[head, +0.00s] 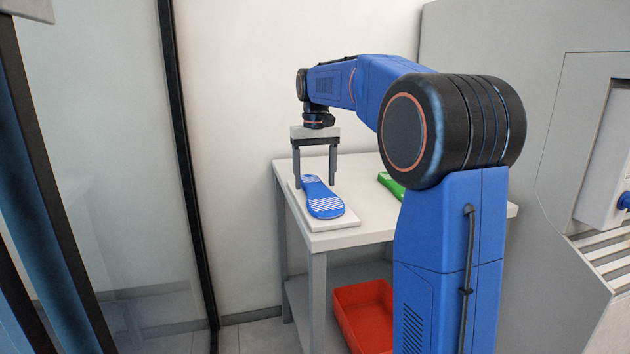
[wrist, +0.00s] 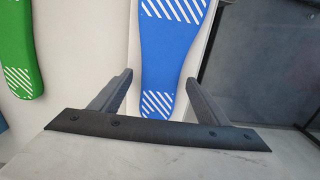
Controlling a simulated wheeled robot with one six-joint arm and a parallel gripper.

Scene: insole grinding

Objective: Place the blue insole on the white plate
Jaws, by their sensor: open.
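The blue insole (head: 322,198) with white stripes lies flat on the white plate (head: 345,218) at the left part of the table. My gripper (head: 314,184) points down over the insole's far end, its fingers apart on either side of it. In the wrist view the blue insole (wrist: 170,50) runs between the two fingers of my gripper (wrist: 164,90), with gaps on both sides. Nothing is held. The white plate also shows beside the insole in the wrist view (wrist: 208,65).
A green insole (head: 391,185) lies to the right on the white table (head: 365,170), partly hidden by my arm; it also shows in the wrist view (wrist: 18,45). A red bin (head: 364,315) is below the table. A grey machine (head: 545,110) stands at right, a glass panel (head: 90,120) at left.

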